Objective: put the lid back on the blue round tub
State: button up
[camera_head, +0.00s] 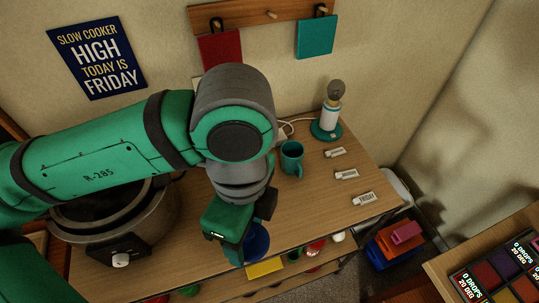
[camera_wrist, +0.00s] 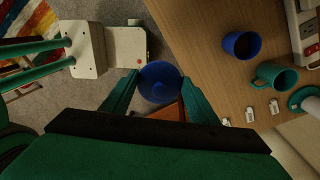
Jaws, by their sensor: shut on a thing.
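The blue round tub (camera_wrist: 242,44) stands open on the wooden table in the wrist view, beside a teal mug (camera_wrist: 275,75). My gripper (camera_wrist: 158,88) is shut on the blue round lid (camera_wrist: 160,76), which sits between its fingertips. In the wrist view the lid appears past the table's edge, apart from the tub and left of it. In the head view my gripper (camera_head: 246,236) is above the front of the table with the blue lid (camera_head: 258,242) partly showing. My arm seems to hide the tub there.
A slow cooker (camera_head: 115,225) stands at the left of the table (camera_head: 310,215). The teal mug (camera_head: 291,158), a lamp (camera_head: 328,122) and small tags (camera_head: 347,174) are toward the back and right. Several items sit on a shelf below the front edge. A colored bin (camera_head: 395,240) is at right.

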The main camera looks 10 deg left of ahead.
jog(key=w+a+f+m+t, duration=0.1)
jog(key=w+a+f+m, duration=0.2)
jog(key=w, duration=0.7)
jog(key=w+a+f+m, duration=0.2)
jog(key=w+f+m, duration=0.1)
jog(key=w, duration=0.7)
notch_tip(320, 180, down, 6)
jog(key=shift+a+f, duration=0.1)
jog(key=shift+f, duration=0.15)
dwell(1.6)
jog(key=o, duration=1.7)
jog(key=shift+r, duration=3.55)
